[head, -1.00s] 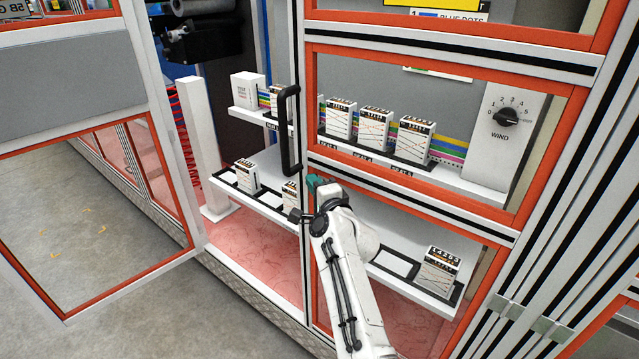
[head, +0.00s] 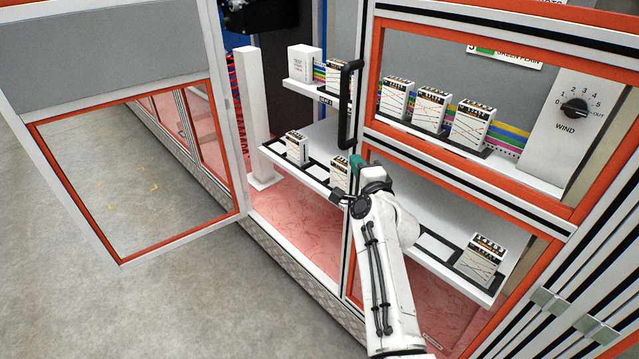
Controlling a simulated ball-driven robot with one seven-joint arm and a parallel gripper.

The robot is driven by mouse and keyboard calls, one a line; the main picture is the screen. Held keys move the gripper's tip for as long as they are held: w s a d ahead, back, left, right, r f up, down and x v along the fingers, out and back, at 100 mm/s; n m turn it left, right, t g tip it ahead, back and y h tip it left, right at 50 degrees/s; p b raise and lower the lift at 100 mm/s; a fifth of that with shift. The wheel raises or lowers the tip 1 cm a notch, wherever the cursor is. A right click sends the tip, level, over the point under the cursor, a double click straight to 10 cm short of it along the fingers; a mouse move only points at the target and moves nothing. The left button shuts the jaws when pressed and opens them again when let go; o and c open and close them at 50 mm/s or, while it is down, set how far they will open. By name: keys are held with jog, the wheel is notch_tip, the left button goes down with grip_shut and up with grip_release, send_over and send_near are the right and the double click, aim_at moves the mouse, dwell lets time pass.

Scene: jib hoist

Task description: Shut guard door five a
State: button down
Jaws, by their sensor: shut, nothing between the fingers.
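A guard door with an orange-edged frame and a grey upper panel (head: 105,85) stands swung open at the left. A second orange-framed door (head: 440,165) with windows is at the right, with a tall black handle (head: 347,105) at its left edge. I cannot read which one is five a, nor tell whether the right one is fully shut. My gripper (head: 355,162), with teal fingertips, is just below and slightly right of the handle's lower end. It is shut and empty; my own arm partly hides it. I cannot tell whether it touches the door.
Shelves with several white modules (head: 297,147) are inside the cabinet, behind the handle and right door. A white post (head: 257,115) stands at the opening. A WIND dial (head: 574,108) is at the right. Grey floor (head: 170,300) is free at lower left.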

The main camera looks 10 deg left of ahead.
jog(key=s+a+p, duration=0.2)
jog(key=s+a, duration=0.3)
jog(key=s, duration=0.3)
jog(key=shift+s+a, duration=0.25)
jog(key=shift+a, duration=0.1)
jog(key=s+d+f+n+g+h, duration=0.25)
jog(key=s+d+f, duration=0.3)
jog(key=d, duration=0.45)
jog(key=s+d+f+n+g+h, duration=0.1)
jog(key=s+d+f+n+g, duration=0.15)
jog(key=s+d+f, duration=0.5)
jog(key=s+d+f+n+g+h, duration=0.2)
jog(key=s+d+f+n, duration=0.15)
jog(key=d, duration=0.75)
jog(key=s+d+f+n+g+h, duration=0.1)
jog(key=s+d, duration=0.3)
jog(key=s, duration=0.6)
jog(key=s+d+f+n+g+h, duration=0.1)
jog(key=s+d+g, duration=0.2)
jog(key=s, duration=0.8)
jog(key=s+d+f+n+g+h, duration=0.1)
jog(key=s+d+g, duration=0.3)
jog(key=s, duration=0.7)
jog(key=shift+d, duration=0.35)
jog(key=shift+f+n, duration=0.1)
jog(key=shift+n, duration=0.15)
